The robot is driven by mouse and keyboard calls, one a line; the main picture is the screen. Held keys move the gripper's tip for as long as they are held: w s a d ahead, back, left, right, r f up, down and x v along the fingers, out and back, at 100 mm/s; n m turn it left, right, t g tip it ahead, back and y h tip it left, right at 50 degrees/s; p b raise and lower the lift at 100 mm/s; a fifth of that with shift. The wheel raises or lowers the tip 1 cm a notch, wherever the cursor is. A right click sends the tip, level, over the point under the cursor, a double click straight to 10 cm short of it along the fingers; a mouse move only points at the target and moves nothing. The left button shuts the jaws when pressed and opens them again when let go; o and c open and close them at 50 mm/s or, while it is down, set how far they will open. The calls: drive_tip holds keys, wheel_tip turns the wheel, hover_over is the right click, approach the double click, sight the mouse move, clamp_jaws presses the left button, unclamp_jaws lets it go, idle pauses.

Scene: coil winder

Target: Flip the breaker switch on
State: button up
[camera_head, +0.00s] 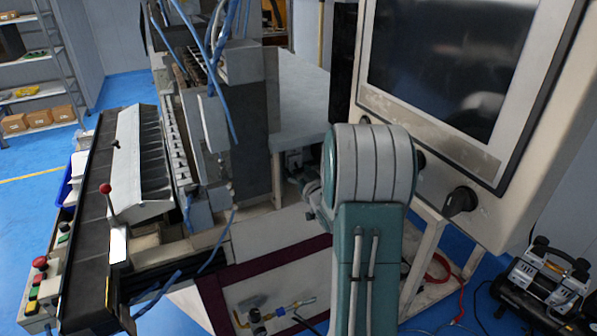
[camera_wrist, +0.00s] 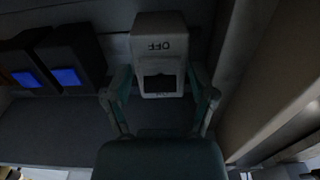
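The breaker switch (camera_wrist: 160,50) is a pale grey block at the top middle of the wrist view. It carries the word OFF, upside down in this view, above a dark recess, with smaller lettering at the lower edge that I cannot read clearly. My gripper (camera_wrist: 160,86) is open, with one teal-and-grey finger on each side of the breaker's lower part. I cannot tell whether either finger touches it. In the head view my arm hides most of the gripper, and the breaker does not show.
Two dark blocks with blue faces (camera_wrist: 67,76) sit left of the breaker. A pale beam runs along the right. In the head view, a large monitor panel (camera_head: 452,60) stands right of my arm, and the coil winder (camera_head: 140,160) is at left. A compressor (camera_head: 545,285) stands lower right.

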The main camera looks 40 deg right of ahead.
drive_tip(key=c, duration=0.8)
drive_tip(key=shift+c, duration=0.2)
drive_tip(key=shift+r, duration=0.1)
drive_tip(key=shift+s+r+g+y, duration=0.1)
drive_tip(key=shift+r+g+y, duration=0.15)
drive_tip(key=shift+g, duration=0.25)
drive_tip(key=shift+s+a+r+g+y, duration=0.1)
drive_tip(key=shift+r+g+y, duration=0.15)
drive_tip(key=shift+g, duration=0.8)
drive_tip(key=shift+r+g+y, duration=0.15)
drive_tip(key=shift+g+y, duration=0.15)
drive_tip(key=shift+g, duration=0.75)
drive_tip(key=o, duration=0.9)
